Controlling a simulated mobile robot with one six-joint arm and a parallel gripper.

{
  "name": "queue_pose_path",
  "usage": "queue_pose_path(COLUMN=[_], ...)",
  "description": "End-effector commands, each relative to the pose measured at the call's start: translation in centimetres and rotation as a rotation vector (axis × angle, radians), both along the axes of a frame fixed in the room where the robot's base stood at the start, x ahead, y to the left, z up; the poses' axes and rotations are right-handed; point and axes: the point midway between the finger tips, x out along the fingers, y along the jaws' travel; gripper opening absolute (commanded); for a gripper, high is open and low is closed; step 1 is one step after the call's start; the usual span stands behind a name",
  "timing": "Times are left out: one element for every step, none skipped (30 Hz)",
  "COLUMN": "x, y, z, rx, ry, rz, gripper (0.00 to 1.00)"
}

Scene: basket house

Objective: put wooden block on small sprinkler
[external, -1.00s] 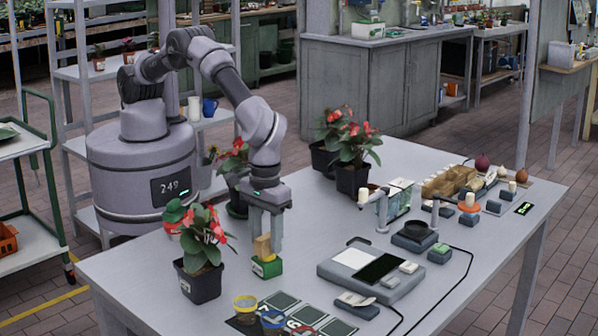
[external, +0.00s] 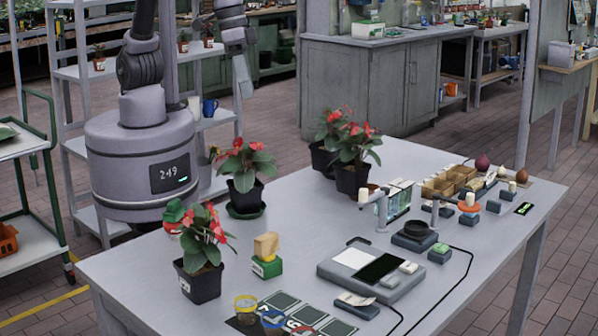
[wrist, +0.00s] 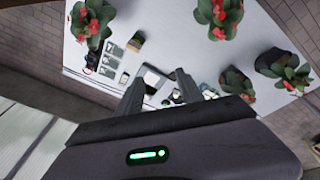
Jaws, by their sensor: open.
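The wooden block (external: 266,246) is tan and rests upright on a small green item with a white label (external: 266,268) on the grey table. I cannot tell for certain that this green item is the small sprinkler. My gripper (external: 245,88) is raised high behind the table, well apart from the block. In the wrist view its two fingers (wrist: 158,84) are spread with nothing held between them.
Potted red-flowered plants stand left (external: 202,279) and behind (external: 243,187) the block, with more (external: 353,178) at the back. A grey scale-like device (external: 372,270) is to the right. Square dark tiles (external: 283,304) and small cups lie in front.

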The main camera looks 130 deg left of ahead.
Motion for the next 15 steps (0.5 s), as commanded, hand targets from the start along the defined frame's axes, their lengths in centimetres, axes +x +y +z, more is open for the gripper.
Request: queue_pose_path(x=[-4.0, -6.6, -10.1, -12.5, -14.8, -17.5, -19.3, -20.7, -22.3, -23.2, -23.9, -24.5, -24.8, -25.0, -25.1], y=[1.3, 2.1, 3.0, 3.6, 4.2, 4.7, 5.1, 5.4, 5.7, 5.9, 6.0, 6.1, 6.2, 6.2, 6.2], z=[2.4, 3.3, 4.0, 4.2, 4.1, 3.7, 3.3, 2.8, 2.1, 1.6, 1.2, 0.8, 0.6, 0.4, 0.3], rx=[0.049, 0.092, 0.152, 0.197, 0.244, 0.304, 0.345, 0.382, 0.425, 0.452, 0.473, 0.493, 0.504, 0.509, 0.513], ry=[-0.041, -0.062, -0.086, -0.101, -0.114, -0.126, -0.131, -0.136, -0.137, -0.138, -0.137, -0.136, -0.136, -0.135, -0.134], rz=[-0.142, -0.251, -0.391, -0.491, -0.585, -0.7, -0.775, -0.841, -0.914, -0.958, -0.994, -1.029, -1.046, -1.057, -1.065], gripper=[0.44, 0.44, 0.44, 0.44, 0.44, 0.44, 0.44, 0.44, 0.44, 0.44, 0.44, 0.44, 0.44, 0.44, 0.44])
